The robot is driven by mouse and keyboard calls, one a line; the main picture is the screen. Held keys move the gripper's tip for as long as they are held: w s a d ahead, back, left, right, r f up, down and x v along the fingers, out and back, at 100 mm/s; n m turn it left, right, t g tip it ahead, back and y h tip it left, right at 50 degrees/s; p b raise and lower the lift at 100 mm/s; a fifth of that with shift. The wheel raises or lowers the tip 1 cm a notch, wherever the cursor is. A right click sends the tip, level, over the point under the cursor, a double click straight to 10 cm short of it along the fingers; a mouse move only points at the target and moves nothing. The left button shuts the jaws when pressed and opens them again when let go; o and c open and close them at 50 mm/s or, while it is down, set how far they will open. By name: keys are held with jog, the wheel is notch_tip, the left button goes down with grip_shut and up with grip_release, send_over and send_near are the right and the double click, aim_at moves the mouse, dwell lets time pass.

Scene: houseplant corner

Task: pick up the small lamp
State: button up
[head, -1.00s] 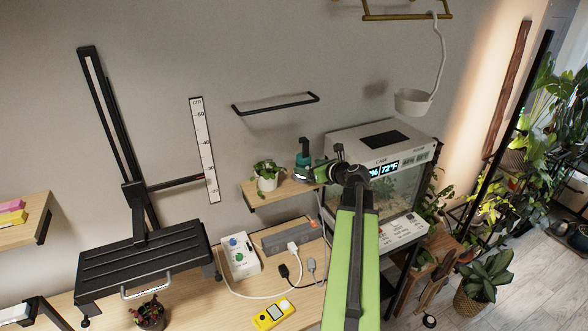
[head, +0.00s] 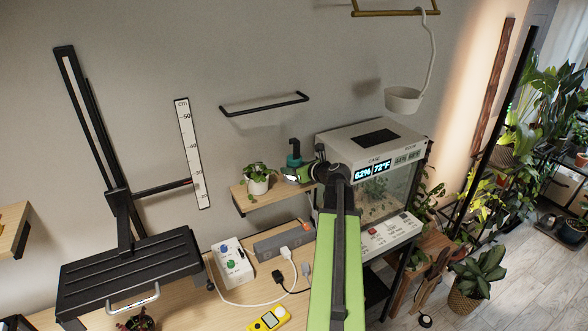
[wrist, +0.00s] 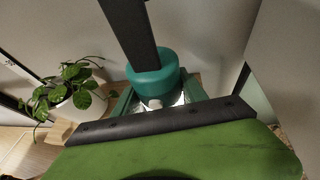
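The small lamp (head: 294,159) is teal and stands upright at the right end of the wooden wall shelf. In the wrist view, its round teal cap (wrist: 152,84) shows above a shiny clear or silvery part framed in teal. My gripper (head: 300,174) is at the lamp, low on its near right side. In the wrist view, a dark bar overlaps the cap from above, and a dark-edged green part of mine hides the lamp's lower part. I cannot tell whether the gripper touches the lamp or how far apart its fingers are.
A potted plant (head: 258,183) stands just left of the lamp on the shelf (head: 262,200). A glass case with a display (head: 372,155) stands close on the right. A black rail (head: 265,104) is on the wall above. Cables and a power strip (head: 283,238) lie below.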

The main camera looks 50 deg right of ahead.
jog(key=shift+s, duration=0.1)
jog(key=c, duration=0.8)
jog(key=shift+r, duration=0.1)
